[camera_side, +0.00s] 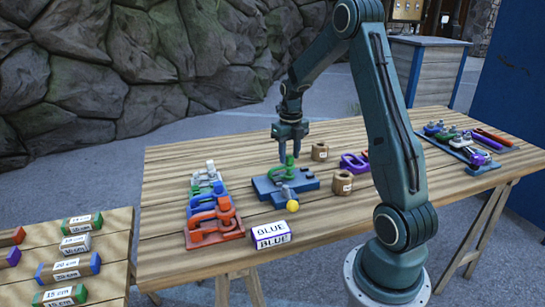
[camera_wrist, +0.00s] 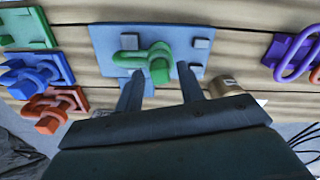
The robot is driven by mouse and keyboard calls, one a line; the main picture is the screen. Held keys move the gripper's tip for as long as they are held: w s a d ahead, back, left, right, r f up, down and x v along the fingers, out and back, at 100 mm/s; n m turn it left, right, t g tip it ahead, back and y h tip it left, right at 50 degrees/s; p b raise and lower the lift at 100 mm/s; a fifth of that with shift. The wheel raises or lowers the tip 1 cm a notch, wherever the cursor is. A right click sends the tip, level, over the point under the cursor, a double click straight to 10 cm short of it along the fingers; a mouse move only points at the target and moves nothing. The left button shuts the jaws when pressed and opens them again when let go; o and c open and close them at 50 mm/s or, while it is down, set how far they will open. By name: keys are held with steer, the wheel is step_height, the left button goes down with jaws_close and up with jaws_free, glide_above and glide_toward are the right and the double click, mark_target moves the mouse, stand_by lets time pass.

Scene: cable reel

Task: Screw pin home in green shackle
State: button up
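The green shackle (camera_side: 286,171) sits on a blue base plate (camera_side: 262,187) near the middle of the table. In the wrist view the green shackle (camera_wrist: 130,57) lies across the plate (camera_wrist: 105,40), with a rounded green end (camera_wrist: 159,63) at its right that may be the pin's head; how deep the pin sits cannot be told. My gripper (camera_side: 293,158) points down just above the shackle. In the side view the fingers partly overlap the shackle.
Orange (camera_side: 212,222), blue and white shackles on plates stand to the left. Wooden cylinders (camera_side: 342,183) and purple links (camera_side: 355,163) lie to the right. A rack (camera_side: 462,147) fills the far right.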

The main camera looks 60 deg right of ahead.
steer(key=shift+r, duration=2)
steer(key=shift+n, duration=0.4)
steer(key=n, duration=0.3)
steer(key=shift+n, duration=0.3)
steer(key=n, duration=0.9)
steer(key=shift+n, duration=2.3)
steer(key=shift+f, duration=0.2)
steer(key=shift+f, duration=2.05)
